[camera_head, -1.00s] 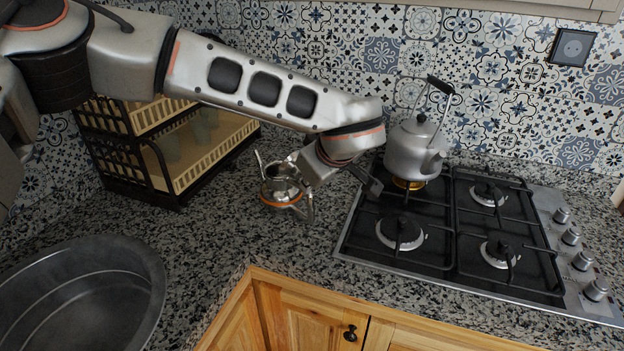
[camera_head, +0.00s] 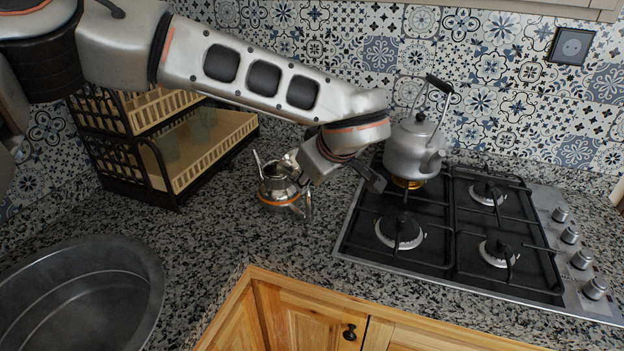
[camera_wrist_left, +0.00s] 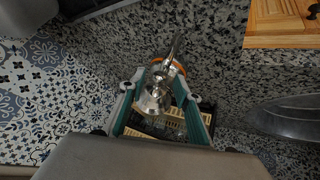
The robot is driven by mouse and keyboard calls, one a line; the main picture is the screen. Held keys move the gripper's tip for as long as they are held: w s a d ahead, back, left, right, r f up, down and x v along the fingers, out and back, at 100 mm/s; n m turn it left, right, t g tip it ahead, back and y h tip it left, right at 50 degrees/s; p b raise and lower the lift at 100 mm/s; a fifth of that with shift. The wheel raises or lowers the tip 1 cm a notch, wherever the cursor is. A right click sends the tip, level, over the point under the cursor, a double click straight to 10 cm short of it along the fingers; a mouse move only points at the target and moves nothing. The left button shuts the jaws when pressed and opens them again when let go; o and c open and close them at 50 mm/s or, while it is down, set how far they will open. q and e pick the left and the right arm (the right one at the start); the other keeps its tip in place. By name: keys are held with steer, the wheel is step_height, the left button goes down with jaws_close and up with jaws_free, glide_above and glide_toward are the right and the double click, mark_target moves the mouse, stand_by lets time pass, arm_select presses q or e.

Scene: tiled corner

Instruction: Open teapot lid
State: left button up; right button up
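The teapot (camera_head: 277,187) is a small shiny metal pot with an orange band near its base. It stands on the granite counter left of the stove, with a handle or spout at its right. My left gripper (camera_head: 291,162) is at its top, partly hidden by my wrist. In the left wrist view, the teal fingers of my left gripper (camera_wrist_left: 162,102) stand apart, with the teapot's shiny upper part (camera_wrist_left: 155,98) between them. I cannot tell whether either finger touches the lid, or whether the lid is seated. My right gripper is out of view.
A grey kettle (camera_head: 412,152) stands on the back left burner of the gas stove (camera_head: 460,262), close to my wrist. A two-tier dish rack (camera_head: 163,176) is behind the teapot to the left. A round basin (camera_head: 150,290) is at front left. Counter in front of the teapot is clear.

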arm_select(q)
steer(key=v, duration=1)
steer(key=shift+s, duration=0.2)
